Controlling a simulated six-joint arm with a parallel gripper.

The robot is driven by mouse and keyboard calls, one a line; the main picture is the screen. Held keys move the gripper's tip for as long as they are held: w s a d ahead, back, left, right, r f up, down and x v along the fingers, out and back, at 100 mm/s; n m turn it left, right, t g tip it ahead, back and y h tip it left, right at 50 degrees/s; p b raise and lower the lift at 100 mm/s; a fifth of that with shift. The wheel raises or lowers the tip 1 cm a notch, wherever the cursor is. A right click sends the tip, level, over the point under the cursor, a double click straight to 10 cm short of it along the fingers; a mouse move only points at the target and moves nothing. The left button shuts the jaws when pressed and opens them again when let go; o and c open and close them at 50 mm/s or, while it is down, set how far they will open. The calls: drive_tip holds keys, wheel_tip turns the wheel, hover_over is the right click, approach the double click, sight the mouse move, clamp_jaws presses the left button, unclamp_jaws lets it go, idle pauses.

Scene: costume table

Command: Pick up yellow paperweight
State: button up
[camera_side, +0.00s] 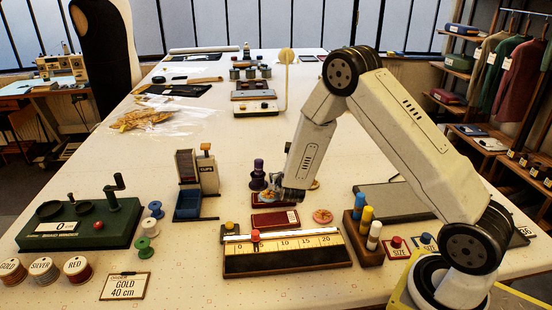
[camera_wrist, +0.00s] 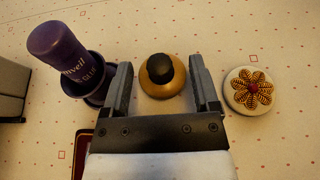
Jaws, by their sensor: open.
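A round, yellow-brass paperweight (camera_wrist: 158,92) with a black knob on top shows in the wrist view. It stands on the table between and just ahead of my gripper's two fingertips (camera_wrist: 160,88). My gripper is open, with nothing held in it. In the side view my gripper (camera_side: 283,196) is low over the middle of the table.
A purple bottle (camera_wrist: 62,52) stands close to the left finger. A white disc with a flower (camera_wrist: 249,91) lies right of the right finger. A ruler box (camera_side: 287,257), a red box (camera_side: 275,221) and a wooden block with pegs (camera_side: 364,240) stand nearer the front.

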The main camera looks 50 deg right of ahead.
clamp_jaws()
drive_tip(key=shift+r, duration=0.15)
idle(0.4)
drive_tip(key=shift+r, duration=1.1)
drive_tip(key=s+a+r, duration=0.4)
drive_tip(key=s+r, duration=0.6)
drive_tip(key=s, duration=0.3)
drive_tip(key=shift+s+r, duration=0.2)
drive_tip(key=shift+r, duration=0.1)
